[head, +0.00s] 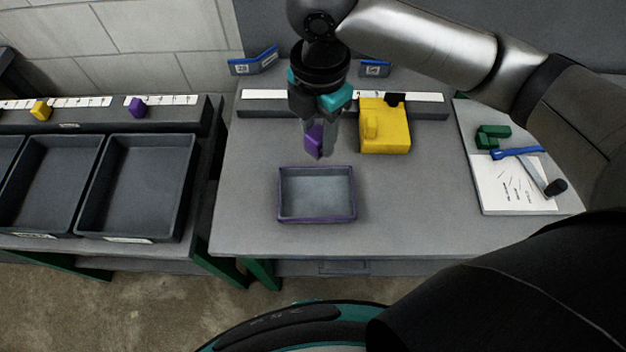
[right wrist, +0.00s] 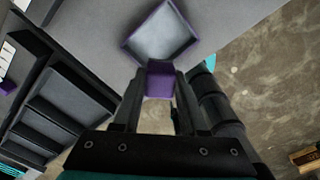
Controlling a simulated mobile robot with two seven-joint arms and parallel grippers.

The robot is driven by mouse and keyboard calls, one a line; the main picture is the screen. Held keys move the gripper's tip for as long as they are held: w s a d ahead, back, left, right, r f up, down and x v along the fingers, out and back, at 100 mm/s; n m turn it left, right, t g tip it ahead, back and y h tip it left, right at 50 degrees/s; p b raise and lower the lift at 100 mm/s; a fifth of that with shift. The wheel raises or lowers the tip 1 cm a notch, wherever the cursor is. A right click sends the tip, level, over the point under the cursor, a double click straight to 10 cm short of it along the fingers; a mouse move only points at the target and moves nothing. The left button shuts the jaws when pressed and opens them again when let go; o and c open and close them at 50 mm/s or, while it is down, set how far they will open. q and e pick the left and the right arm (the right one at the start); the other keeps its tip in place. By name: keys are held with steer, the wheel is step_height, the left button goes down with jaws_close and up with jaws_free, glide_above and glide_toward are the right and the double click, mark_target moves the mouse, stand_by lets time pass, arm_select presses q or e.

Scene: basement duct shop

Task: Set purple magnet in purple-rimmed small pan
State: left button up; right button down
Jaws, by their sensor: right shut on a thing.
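The purple magnet (head: 314,140) is a small purple block. My right gripper (head: 320,145) is shut on it and holds it above the table, just behind the pan in the head view. The magnet also shows between the fingers in the right wrist view (right wrist: 160,80). The purple-rimmed small pan (head: 317,220) is a shallow grey tray on the table and looks empty. In the right wrist view the pan (right wrist: 193,30) lies beyond the magnet. My left gripper is in neither view.
A yellow block-like object (head: 385,135) stands on the table right of my gripper. A white sheet (head: 500,195) with a blue-handled tool (head: 515,152) and green pieces (head: 490,135) lies at right. Dark bins (head: 140,185) stand at left, below another purple block (head: 137,106) and a yellow block (head: 41,110).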

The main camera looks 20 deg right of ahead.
mark_target(316, 198)
steer(key=shift+w+f, duration=0.1)
step_height(316, 198, down, 20)
steer(key=b, duration=0.3)
steer(key=shift+r, duration=0.25)
steer(key=shift+f+b, duration=0.2)
steer(key=shift+b, duration=0.1)
steer(key=shift+c, duration=2.2)
jaws_free()
steer(key=shift+r, duration=0.1)
step_height(316, 198, up, 12)
steer(key=p, duration=0.2)
steer(key=shift+r, duration=0.15)
